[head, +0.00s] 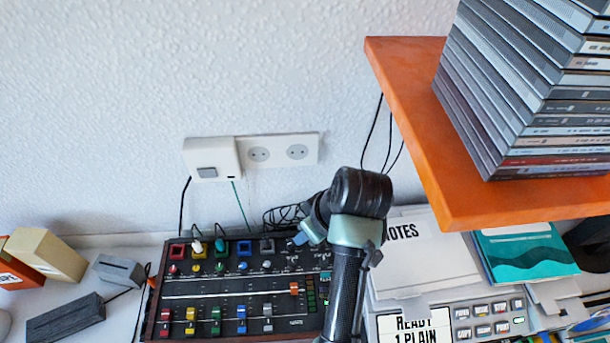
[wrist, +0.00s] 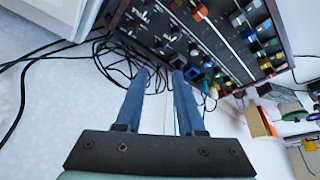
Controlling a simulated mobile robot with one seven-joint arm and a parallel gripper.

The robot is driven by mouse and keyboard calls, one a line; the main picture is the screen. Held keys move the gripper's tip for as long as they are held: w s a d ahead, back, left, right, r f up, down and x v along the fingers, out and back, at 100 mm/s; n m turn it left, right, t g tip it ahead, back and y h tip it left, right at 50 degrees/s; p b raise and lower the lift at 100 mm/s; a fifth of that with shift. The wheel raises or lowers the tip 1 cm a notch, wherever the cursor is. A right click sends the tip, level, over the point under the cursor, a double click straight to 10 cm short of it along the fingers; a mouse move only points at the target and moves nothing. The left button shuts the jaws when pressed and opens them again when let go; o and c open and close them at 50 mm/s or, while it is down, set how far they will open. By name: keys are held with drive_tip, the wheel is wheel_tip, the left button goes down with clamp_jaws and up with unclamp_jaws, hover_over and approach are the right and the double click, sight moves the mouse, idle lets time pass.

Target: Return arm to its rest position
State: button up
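My arm rises from the bottom of the head view in front of the desk, with its dark wrist joint bent over at the top. My gripper (head: 301,238) is mostly hidden behind that wrist; only a small blue part shows, in front of the mixer's upper right corner. In the wrist view, my gripper (wrist: 160,72) has two blue fingers standing apart with nothing between them. Beyond the tips are black cables and the mixer's edge. No rest position is marked in either view.
The black mixer (head: 225,292) with coloured knobs lies left of my arm. An orange shelf (head: 400,110) bearing stacked disc cases (head: 530,95) juts out at upper right. A white notes sheet (head: 410,255) and a button panel (head: 490,320) lie right of my arm. A wall socket (head: 278,151) is behind.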

drive_tip(key=w+a+r+m+t+h, duration=0.15)
drive_tip(key=r+t, duration=0.25)
drive_tip(key=r, duration=0.4)
drive_tip(key=w+r+m+t, duration=0.2)
drive_tip(key=w+r+t, duration=0.1)
drive_tip(key=r, duration=0.5)
drive_tip(key=w+a+r+m+t+h, duration=0.15)
drive_tip(key=r+t, duration=0.25)
drive_tip(key=r, duration=0.4)
drive_tip(key=s+r+t, duration=0.4)
drive_tip(key=r, duration=0.7)
drive_tip(key=s+r+m+t, duration=0.1)
drive_tip(key=s+r+t, duration=0.3)
drive_tip(key=r, duration=0.7)
drive_tip(key=s+r+m+t+p, duration=0.1)
drive_tip(key=s+r+t, duration=0.3)
drive_tip(key=r, duration=0.7)
drive_tip(key=shift+s+a+r+t, duration=0.2)
drive_tip(key=shift+s+a+t, duration=0.15)
drive_tip(key=shift+s, duration=0.65)
